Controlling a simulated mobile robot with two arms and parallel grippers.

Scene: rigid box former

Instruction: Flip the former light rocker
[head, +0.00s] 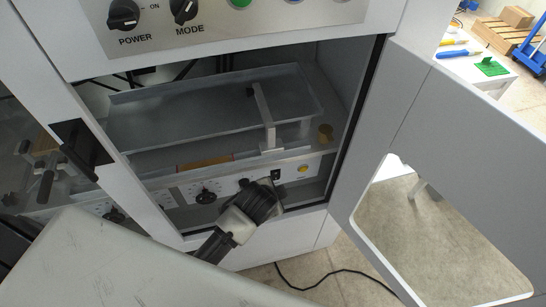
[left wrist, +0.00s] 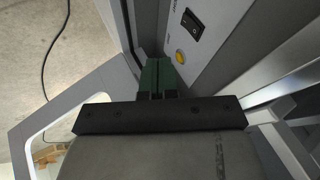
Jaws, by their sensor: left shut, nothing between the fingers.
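The former light rocker is the small black switch (head: 276,174) on the pale control strip inside the open cabinet. It shows larger in the left wrist view (left wrist: 193,24), next to a yellow round button (left wrist: 180,57). My left gripper (head: 277,192) is in front of the strip, just below the rocker in the head view. In the left wrist view its dark green fingers (left wrist: 157,76) are together and empty, pointing along the panel to the side of the rocker and button. I cannot tell whether the fingertips touch the panel. My right gripper is not in view.
The open cabinet door (head: 440,130) with a window stands on the right. A black cable (head: 335,273) lies on the floor.

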